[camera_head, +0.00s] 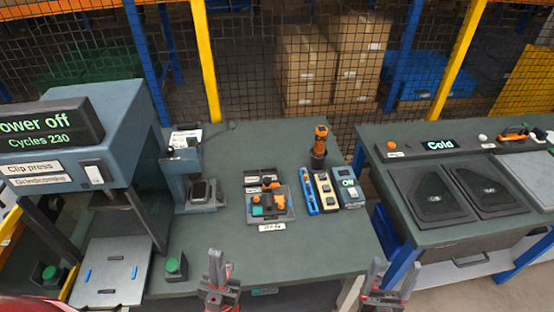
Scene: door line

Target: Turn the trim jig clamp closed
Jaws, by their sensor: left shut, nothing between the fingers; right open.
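A small grey jig plate (254,217) lies in the middle of the grey-green bench. It carries an orange clamp (280,202) and a small green part (257,211). A label (272,227) at its front edge is too small to read, so I cannot confirm it names the trim jig. The clamp's exact setting is too small to tell. My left gripper (221,265) is shut and empty near the bench's front edge, nearer than the jig and left of it. My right gripper (390,278) is open and empty, beyond the bench's right front corner.
A clip press (120,122) reading "Power off" stands at left, with a green button (175,267). A small arm press (184,160), an orange-and-black driver (320,142), a blue tool (307,193) and a switch box (348,187) surround the jig. A second bench (440,232) reads "Cold".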

